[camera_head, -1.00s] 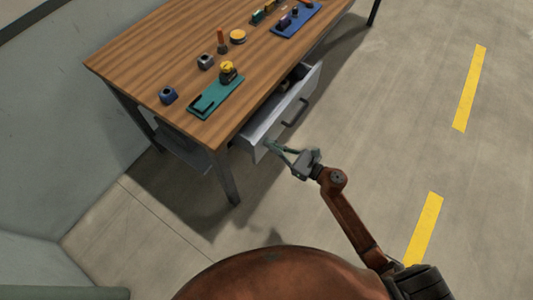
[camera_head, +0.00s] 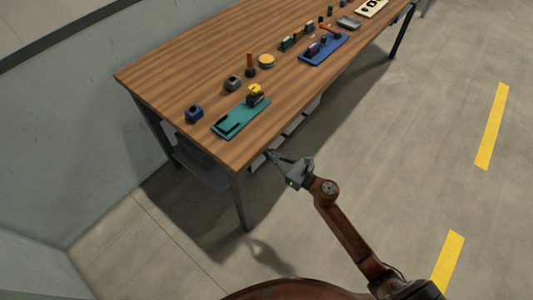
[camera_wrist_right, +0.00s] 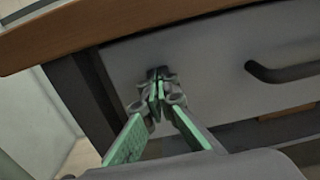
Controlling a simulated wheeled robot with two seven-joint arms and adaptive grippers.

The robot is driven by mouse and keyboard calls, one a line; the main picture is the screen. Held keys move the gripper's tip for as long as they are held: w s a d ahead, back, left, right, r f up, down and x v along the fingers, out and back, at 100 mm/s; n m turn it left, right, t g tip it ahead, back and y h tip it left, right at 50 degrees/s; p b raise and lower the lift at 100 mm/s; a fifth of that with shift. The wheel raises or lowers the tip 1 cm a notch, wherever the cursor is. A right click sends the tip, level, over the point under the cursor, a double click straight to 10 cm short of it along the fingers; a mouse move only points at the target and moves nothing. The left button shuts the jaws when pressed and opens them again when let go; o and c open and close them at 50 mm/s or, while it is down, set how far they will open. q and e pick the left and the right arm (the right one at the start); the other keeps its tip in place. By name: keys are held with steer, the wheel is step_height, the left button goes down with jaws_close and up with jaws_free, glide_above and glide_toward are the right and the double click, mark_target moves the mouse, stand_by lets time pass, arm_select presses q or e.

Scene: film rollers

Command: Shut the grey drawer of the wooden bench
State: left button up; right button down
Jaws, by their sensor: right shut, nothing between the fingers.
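The wooden bench (camera_head: 205,70) stands against the wall in the head view. Its grey drawer (camera_head: 307,112) shows only as a narrow strip under the front edge of the top, close to flush with the bench. In the right wrist view the grey drawer front (camera_wrist_right: 210,65) fills the middle, with a dark bar handle (camera_wrist_right: 285,72) at the right. My right gripper (camera_head: 270,156) is shut and empty. Its fingertips (camera_wrist_right: 157,78) are at the left part of the drawer front and appear to touch it. My left gripper is not in view.
On the bench top lie a teal tray (camera_head: 226,124) with a yellow-topped item, a blue tray (camera_head: 318,55), a yellow round item (camera_head: 266,61) and several small blocks. A bench leg (camera_head: 242,203) stands left of my gripper. The floor to the right is clear, with yellow stripes.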

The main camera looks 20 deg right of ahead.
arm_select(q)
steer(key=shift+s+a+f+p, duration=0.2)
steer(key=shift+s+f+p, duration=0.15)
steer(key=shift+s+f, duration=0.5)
arm_select(e)
steer(key=v, duration=1.4)
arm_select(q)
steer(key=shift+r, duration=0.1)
arm_select(e)
steer(key=shift+d+f, duration=0.1)
steer(key=shift+f, duration=0.05)
